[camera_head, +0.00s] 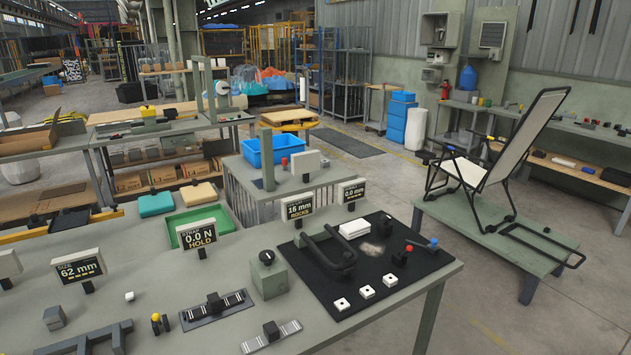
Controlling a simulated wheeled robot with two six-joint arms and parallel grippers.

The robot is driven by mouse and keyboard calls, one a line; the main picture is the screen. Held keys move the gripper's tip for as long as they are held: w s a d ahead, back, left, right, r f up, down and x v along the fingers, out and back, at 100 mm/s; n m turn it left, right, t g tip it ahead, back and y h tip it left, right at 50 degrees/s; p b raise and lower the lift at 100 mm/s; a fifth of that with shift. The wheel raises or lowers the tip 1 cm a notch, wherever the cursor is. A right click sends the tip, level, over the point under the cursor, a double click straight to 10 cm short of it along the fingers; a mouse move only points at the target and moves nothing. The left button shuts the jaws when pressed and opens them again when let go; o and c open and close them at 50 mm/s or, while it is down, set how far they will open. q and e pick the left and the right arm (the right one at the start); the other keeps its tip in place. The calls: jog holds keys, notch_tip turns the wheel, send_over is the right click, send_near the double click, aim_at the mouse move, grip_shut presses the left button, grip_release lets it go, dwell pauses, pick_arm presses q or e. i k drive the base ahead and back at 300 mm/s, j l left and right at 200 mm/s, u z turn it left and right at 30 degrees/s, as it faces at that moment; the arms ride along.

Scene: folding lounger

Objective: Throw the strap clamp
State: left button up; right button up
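Two grey ribbed strips, each with a small black block on it, lie at the front of the bench. One, on a dark base plate (188,320), has its block (214,302) near the middle. Either may be the strap clamp; I cannot tell which, nor the lever position. A sign (199,236) behind them reads 0.0 N HOLD. The folding lounger (497,150) stands with its back raised on a green table at right. Neither of my grippers can be made out.
A black mat (330,300) holds a bent black frame (328,250), white squares and small coloured knobs. A grey box with a black knob (268,272) stands left of it. A green tray (196,217) and a blue bin (272,150) are behind. Open floor separates bench and lounger table (470,222).

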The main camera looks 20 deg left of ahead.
aim_at(156, 317)
jog(key=u, duration=1.6)
